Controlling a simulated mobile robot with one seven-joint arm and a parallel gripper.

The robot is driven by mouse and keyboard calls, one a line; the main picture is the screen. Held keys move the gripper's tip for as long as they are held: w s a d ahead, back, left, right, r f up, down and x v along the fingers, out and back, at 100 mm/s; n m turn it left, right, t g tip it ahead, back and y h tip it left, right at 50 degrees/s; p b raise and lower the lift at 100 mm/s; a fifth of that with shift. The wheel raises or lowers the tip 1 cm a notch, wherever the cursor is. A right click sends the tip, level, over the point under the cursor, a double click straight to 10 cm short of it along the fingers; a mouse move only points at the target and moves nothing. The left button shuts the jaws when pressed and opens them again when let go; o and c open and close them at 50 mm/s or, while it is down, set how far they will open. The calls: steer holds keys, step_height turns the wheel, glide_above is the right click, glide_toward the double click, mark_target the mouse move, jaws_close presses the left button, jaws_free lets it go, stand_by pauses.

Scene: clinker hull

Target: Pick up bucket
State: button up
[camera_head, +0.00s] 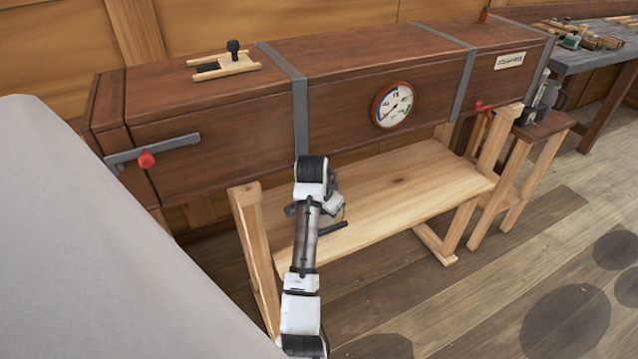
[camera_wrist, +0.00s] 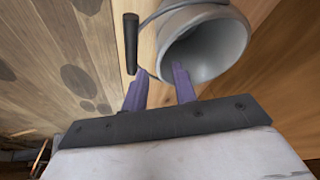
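The bucket (camera_wrist: 220,48) is a pale grey, round vessel, its open mouth facing my wrist camera in the wrist view. A thin wire handle with a black grip (camera_wrist: 131,43) hangs at its left side. My gripper (camera_wrist: 158,88) has its two purple fingers spread apart. The right finger overlaps the bucket's mouth and the left finger lies outside, so the near rim appears between them. I cannot tell whether either finger touches the wall. In the head view my arm covers much of this spot, and I cannot clearly make out the bucket there.
A long brown wooden steam box (camera_head: 240,112) with a round gauge (camera_head: 393,105) stands above a pale wooden shelf (camera_head: 400,190). A small stool (camera_head: 540,128) and a grey-topped workbench (camera_head: 590,58) stand to the right. A large grey surface (camera_head: 90,240) fills the left foreground. Floor at right is clear.

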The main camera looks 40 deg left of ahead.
glide_above(326, 226)
steer(key=f, duration=0.3)
steer(key=w+f+p, duration=0.1)
steer(key=shift+d+f, duration=0.3)
jaws_close()
stand_by(1.1)
